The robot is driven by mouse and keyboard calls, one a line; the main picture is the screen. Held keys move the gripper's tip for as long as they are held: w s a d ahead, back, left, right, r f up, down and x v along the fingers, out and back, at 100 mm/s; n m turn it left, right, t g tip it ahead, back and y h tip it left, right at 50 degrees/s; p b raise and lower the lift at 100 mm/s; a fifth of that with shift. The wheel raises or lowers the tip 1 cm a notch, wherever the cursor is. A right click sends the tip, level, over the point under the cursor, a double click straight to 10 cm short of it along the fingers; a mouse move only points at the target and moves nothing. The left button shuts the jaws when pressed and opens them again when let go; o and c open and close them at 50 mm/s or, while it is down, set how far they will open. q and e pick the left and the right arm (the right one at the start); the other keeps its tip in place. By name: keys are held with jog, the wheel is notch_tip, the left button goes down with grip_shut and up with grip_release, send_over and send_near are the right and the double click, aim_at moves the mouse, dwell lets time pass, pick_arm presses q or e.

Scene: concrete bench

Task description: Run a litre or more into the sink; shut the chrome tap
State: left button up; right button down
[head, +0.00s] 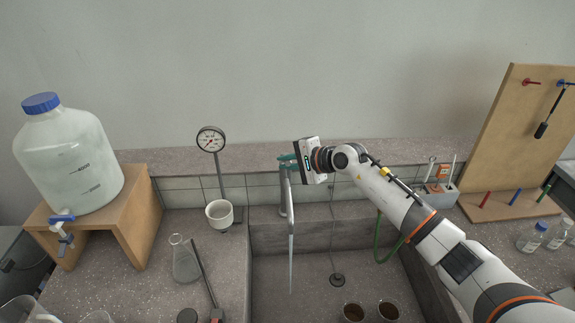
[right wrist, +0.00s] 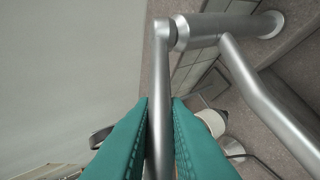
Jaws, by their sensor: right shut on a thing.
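The chrome tap (head: 283,198) stands at the back of the stone sink (head: 275,240); its column and spout (right wrist: 262,92) also show in the right wrist view. My right gripper (head: 287,158) is at the tap's top. In the right wrist view its teal fingers (right wrist: 160,105) are shut on the tap's lever (right wrist: 161,75), one finger on each side. A thin pale strip runs down from the spout into the sink in the head view; I cannot tell surely where spout ends and water begins. My left gripper is out of view.
A drain (head: 337,280) and two brown-filled cups (head: 354,312) are in the sink. A green hose (head: 381,245) hangs at its right. A dial gauge (head: 211,140), a white cup (head: 219,215) and a flask (head: 184,262) stand left. A large jug (head: 68,160) sits on a wooden stand.

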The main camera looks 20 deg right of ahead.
jog(key=shift+w+d+r+m+g+b, duration=0.2)
jog(key=shift+w+r+m+g+b, duration=0.45)
jog(key=shift+r+g, duration=0.35)
jog(key=shift+f, duration=0.1)
jog(key=c, duration=1.4)
grip_release()
jog(key=shift+c, duration=0.2)
jog(key=b+v, duration=0.3)
jog(key=v, duration=0.9)
jog(key=shift+b, duration=0.3)
jog(key=shift+w, duration=0.15)
